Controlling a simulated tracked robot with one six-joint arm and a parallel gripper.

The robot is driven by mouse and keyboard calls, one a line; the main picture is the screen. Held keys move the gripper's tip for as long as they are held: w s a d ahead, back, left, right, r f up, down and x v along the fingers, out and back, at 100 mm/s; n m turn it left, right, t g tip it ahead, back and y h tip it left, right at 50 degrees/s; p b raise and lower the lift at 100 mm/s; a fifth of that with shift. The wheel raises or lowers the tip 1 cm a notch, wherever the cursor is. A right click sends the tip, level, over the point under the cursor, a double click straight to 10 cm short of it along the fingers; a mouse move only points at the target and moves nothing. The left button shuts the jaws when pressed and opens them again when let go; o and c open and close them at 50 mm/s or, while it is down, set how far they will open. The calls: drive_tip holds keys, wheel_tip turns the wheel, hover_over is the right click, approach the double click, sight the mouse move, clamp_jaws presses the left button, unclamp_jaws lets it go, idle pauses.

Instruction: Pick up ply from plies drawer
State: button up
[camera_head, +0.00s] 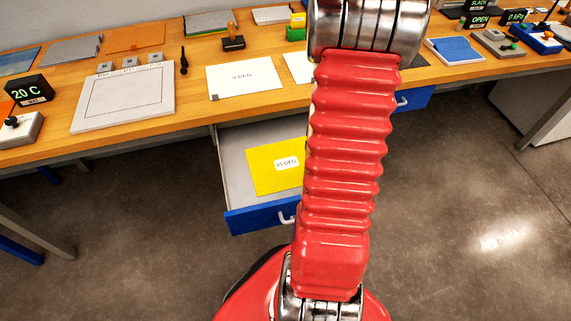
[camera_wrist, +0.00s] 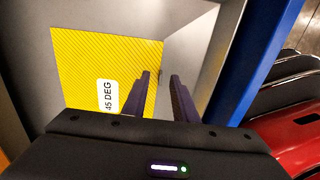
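A yellow ply (camera_head: 265,169) with a white "45 DEG" label lies flat in the open plies drawer (camera_head: 237,190), which has a blue front. In the wrist view the ply (camera_wrist: 80,65) fills the left and middle, with its label near my fingers. My gripper (camera_wrist: 161,80) is open, its two dark fingers apart with nothing between them. It is above the drawer, over the right edge of the ply. I cannot tell its exact height. In the head view my red arm hides the right part of the drawer and the gripper itself.
A wooden bench (camera_head: 190,107) stands above the drawer, with a white "0 DEG" sheet (camera_head: 244,78) and a pale framed plate (camera_head: 125,98) on it. The drawer's blue front (camera_wrist: 258,60) is right of my fingers. Grey floor lies open in front.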

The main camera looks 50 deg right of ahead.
drive_tip(key=shift+f, duration=1.25)
drive_tip(key=shift+c, duration=0.6)
clamp_jaws()
